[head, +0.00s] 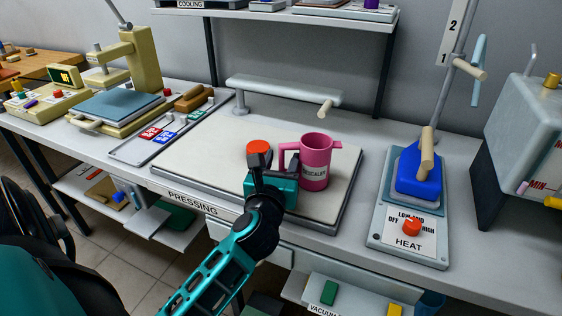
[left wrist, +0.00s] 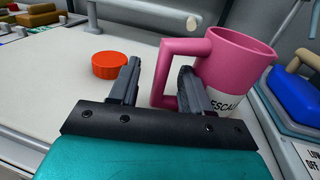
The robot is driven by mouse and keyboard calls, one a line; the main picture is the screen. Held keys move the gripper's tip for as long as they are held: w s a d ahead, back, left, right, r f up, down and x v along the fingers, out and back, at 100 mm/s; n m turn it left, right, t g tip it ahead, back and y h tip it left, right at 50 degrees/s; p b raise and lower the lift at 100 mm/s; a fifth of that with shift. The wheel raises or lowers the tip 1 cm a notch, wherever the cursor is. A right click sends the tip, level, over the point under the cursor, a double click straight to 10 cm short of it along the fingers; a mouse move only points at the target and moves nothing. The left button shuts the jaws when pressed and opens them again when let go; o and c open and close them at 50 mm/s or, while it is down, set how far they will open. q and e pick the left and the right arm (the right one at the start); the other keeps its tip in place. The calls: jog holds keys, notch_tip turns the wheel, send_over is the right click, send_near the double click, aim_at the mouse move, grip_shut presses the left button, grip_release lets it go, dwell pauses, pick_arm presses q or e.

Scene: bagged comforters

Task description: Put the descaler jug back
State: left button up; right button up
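The pink descaler jug (head: 316,163) stands upright on the pale pressing pad (head: 215,150), its handle toward the left. It also shows in the left wrist view (left wrist: 235,62), where its label is partly hidden by a finger. My left gripper (head: 276,170) is at the handle. In the left wrist view its two dark fingers (left wrist: 160,75) are apart, with the handle's upright bar between them and a gap on the left side. A red cap (left wrist: 110,65) lies left of the fingers. My right gripper is not in view.
A blue iron (head: 418,175) sits on the heat station (head: 407,238) at the right. A grey-white tank (head: 520,140) stands beyond it. A pale bar (head: 285,92) crosses behind the pad. The pad's left part is clear.

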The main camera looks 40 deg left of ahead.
pick_arm(q)
jog(key=shift+r, duration=0.15)
jog(key=shift+s+d, duration=0.1)
jog(key=shift+s, duration=0.05)
jog(key=b+v, duration=0.1)
jog(key=v, duration=1)
jog(key=shift+s+b, duration=0.3)
jog(key=shift+b, duration=0.05)
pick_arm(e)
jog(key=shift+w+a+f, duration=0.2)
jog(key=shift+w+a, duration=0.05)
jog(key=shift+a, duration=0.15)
pick_arm(q)
jog(key=shift+d, duration=0.1)
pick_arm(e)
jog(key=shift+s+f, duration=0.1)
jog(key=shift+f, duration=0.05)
pick_arm(q)
jog(key=shift+r, duration=0.1)
